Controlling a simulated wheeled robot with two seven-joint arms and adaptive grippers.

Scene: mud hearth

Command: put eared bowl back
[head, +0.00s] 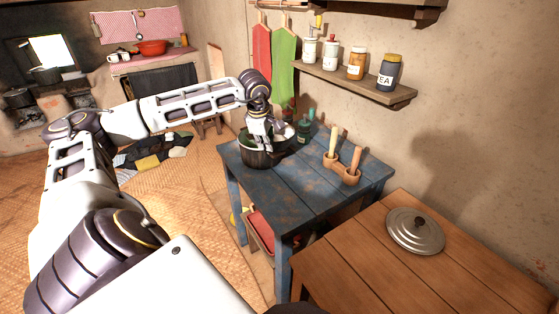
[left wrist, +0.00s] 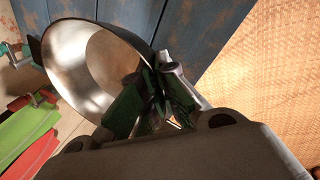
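The eared bowl (head: 256,158) is dark outside with a bright metal inside. In the head view it is at the far left corner of the blue table (head: 290,185); I cannot tell whether it rests on the top or is just above it. My left gripper (head: 268,143) reaches down over its rim. In the left wrist view the bowl (left wrist: 88,62) opens toward the camera, and the green-padded fingers (left wrist: 157,88) close together at its rim. The ear there is hidden by the fingers. My right gripper is not in view.
A wooden double holder (head: 340,170) with two upright handles and a small green bottle (head: 304,130) stand on the blue table. A metal lid (head: 415,232) lies on the brown table (head: 370,265). A wall shelf (head: 345,84) with jars hangs above. The blue table's front is clear.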

